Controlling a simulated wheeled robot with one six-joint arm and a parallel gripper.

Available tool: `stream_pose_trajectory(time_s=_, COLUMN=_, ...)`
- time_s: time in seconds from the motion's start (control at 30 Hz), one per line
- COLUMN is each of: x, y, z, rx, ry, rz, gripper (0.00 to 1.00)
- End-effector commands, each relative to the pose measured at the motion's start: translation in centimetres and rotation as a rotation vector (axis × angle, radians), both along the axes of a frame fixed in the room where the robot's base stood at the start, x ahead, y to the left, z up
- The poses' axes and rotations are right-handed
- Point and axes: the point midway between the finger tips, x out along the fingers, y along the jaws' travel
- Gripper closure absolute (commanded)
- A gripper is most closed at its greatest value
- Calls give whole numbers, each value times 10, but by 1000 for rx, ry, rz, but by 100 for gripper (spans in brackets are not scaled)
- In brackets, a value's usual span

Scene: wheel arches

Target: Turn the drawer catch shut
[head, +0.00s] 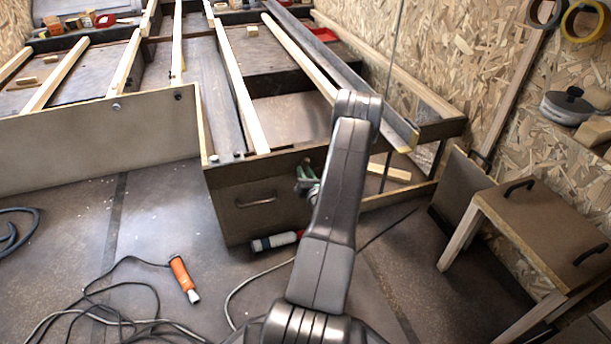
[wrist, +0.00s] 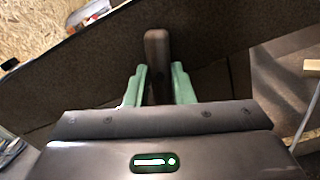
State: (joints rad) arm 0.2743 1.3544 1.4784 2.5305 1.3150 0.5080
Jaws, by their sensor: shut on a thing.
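The drawer (head: 235,222) has a brown front with a metal handle (head: 256,202), set in the end of the low wooden frame. My gripper (head: 307,178) is at the right part of this front, partly hidden by my arm in the head view. In the wrist view, the green fingers of my gripper (wrist: 158,88) are shut on the drawer catch (wrist: 156,50), a dark brown bar with a rounded end. The bar sticks out beyond the fingertips, roughly upright in that picture, against the brown panel (wrist: 220,45). Its lower part and pivot are hidden. I cannot make out the catch in the head view.
An orange-handled tool (head: 181,275) and loose cables (head: 100,310) lie on the floor at front left. A small brown-topped table (head: 540,220) stands at right. Some floor before the drawer is clear.

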Motion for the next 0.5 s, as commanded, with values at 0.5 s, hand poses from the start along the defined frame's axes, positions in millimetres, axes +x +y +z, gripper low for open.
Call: stream_pose_trajectory(time_s=0.5, x=0, y=0, z=0, rx=-290, ry=-94, rz=-1, gripper=100)
